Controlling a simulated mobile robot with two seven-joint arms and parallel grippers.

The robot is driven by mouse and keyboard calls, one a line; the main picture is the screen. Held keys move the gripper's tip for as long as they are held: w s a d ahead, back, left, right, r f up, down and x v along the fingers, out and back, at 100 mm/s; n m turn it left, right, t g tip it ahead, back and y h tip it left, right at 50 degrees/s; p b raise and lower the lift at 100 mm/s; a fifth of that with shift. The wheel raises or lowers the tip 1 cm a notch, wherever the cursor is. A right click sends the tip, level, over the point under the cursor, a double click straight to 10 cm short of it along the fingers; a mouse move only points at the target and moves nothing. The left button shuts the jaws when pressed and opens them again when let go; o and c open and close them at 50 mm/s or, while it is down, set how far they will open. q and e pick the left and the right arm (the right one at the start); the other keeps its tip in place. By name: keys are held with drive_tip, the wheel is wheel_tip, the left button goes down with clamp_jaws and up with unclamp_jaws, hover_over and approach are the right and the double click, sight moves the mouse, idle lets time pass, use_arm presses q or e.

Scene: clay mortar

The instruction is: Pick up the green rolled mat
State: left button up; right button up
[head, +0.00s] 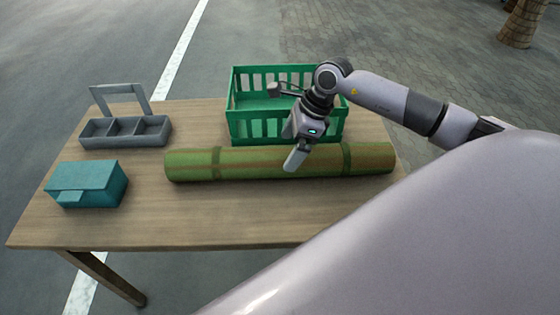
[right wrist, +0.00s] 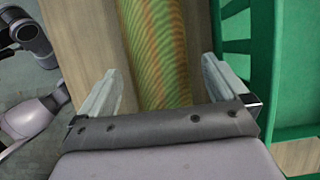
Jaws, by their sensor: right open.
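The green rolled mat (head: 250,165) lies lengthwise across the wooden table, in front of the green crate, with darker bands around it. It also shows in the right wrist view (right wrist: 156,45), running between the two fingers. My right gripper (head: 298,155) is over the middle of the mat, pointing down. In the right wrist view the gripper (right wrist: 162,85) is open, with one finger to each side of the mat. I cannot tell whether the fingers touch it. My left gripper is not in view.
The green slatted crate (head: 245,125) stands close behind the mat; its wall is near one finger in the right wrist view. A grey divided caddy (head: 125,132) and a teal box (head: 85,185) stand at the left of the table (head: 190,225). The table's front strip is clear.

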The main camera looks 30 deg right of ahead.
sight(281, 158)
drive_tip(key=x, duration=0.5)
drive_tip(key=shift+a, duration=0.25)
drive_tip(key=c, duration=1.2)
drive_tip(key=shift+r, duration=0.1)
